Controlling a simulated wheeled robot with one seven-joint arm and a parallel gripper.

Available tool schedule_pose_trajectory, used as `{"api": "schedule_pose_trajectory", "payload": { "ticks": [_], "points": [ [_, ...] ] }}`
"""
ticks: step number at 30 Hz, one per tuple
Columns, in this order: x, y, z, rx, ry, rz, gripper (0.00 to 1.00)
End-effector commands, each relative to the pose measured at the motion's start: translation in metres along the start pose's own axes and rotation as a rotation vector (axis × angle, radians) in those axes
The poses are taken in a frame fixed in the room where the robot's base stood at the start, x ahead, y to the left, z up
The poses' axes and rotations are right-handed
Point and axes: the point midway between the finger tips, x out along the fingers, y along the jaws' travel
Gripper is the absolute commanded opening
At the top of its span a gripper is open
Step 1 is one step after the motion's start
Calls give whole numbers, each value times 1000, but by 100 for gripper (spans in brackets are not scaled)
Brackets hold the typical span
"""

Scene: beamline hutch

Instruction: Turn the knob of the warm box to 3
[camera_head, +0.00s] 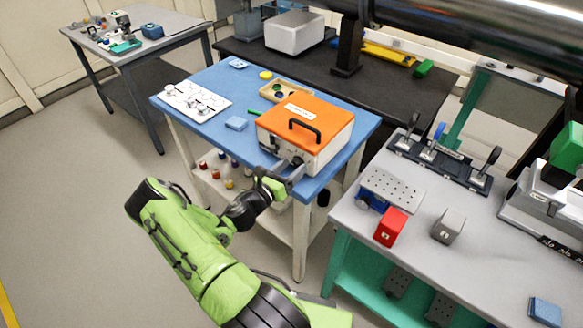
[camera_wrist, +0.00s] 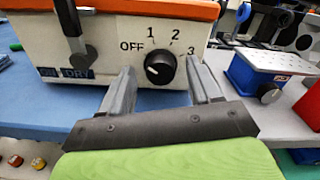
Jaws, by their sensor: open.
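The warm box (camera_head: 322,148) has a white body, an orange lid and a black lid handle, and stands on the blue-topped table. In the wrist view its front (camera_wrist: 112,28) shows a round black knob (camera_wrist: 160,67) with OFF, 1, 2 and 3 around it. The knob's white mark lies on its left side, on the OFF side and away from 3. My gripper (camera_wrist: 163,84) is open, its two grey fingers pointing at the front, one on each side of the knob, with gaps to it. In the head view my gripper (camera_head: 283,178) is at the box's front and partly hides the knob.
Left of the box are a blue block (camera_head: 236,123) and a white board (camera_head: 192,101). A grey bench (camera_head: 400,255) with a red block (camera_head: 391,227) stands close on the right.

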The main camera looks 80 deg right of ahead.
Motion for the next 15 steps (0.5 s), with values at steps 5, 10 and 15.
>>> {"api": "schedule_pose_trajectory", "payload": {
  "ticks": [5, 10, 15],
  "points": [
    [7, 0, 0, 0, 0, 0, 63],
    [7, 0, 0, 0, 0, 0, 60],
    [7, 0, 0, 0, 0, 0, 33]
  ]
}}
